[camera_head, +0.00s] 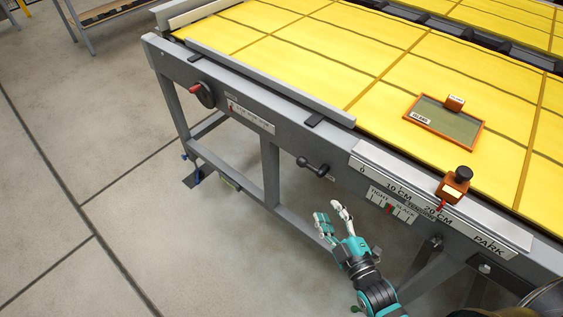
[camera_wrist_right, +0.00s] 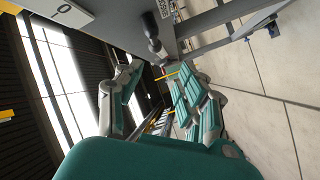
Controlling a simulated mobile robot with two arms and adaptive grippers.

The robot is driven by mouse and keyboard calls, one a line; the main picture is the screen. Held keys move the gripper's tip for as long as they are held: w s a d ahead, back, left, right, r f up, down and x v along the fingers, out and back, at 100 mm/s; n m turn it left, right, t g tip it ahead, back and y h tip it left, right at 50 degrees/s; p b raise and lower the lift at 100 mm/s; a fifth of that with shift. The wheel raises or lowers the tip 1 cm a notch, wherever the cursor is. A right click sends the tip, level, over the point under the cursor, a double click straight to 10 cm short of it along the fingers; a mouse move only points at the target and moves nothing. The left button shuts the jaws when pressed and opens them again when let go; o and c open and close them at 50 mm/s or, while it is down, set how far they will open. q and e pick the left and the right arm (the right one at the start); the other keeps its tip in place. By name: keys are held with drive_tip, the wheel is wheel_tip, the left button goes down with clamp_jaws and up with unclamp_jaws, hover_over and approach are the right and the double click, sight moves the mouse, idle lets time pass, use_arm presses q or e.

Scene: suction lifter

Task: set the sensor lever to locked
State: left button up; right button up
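A black lever-like handle (camera_head: 312,166) sticks out from the grey front rail of the table, below the long metal strip. I cannot read its setting or the small label beside it, so I cannot be sure it is the sensor lever. A dark handle, likely the same one, shows at the top of the right wrist view (camera_wrist_right: 154,38). My right gripper (camera_head: 330,214), teal and grey, is below and slightly right of the handle, apart from it. Its fingers are spread and empty, also in the wrist view (camera_wrist_right: 155,88). My left gripper is not in view.
A handwheel with a red knob (camera_head: 205,94) sits on the rail's left. An orange slider with a black knob (camera_head: 454,184) sits on the scale (camera_head: 375,169), above a TIGHT/SLACK gauge (camera_head: 391,205). An orange-framed plate (camera_head: 446,121) lies on the yellow tabletop (camera_head: 300,62).

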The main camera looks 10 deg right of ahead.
sight(302, 163)
drive_tip(key=w+a, duration=0.1)
drive_tip(key=w, duration=0.4)
drive_tip(key=w+a+p, duration=0.1)
drive_tip(key=w, duration=0.5)
drive_tip(key=w+a+r, duration=0.1)
drive_tip(key=w, duration=0.5)
drive_tip(key=shift+w+p, duration=0.15)
drive_tip(key=shift+p, duration=0.25)
drive_tip(key=shift+c, duration=0.2)
drive_tip(key=shift+f, duration=0.1)
clamp_jaws()
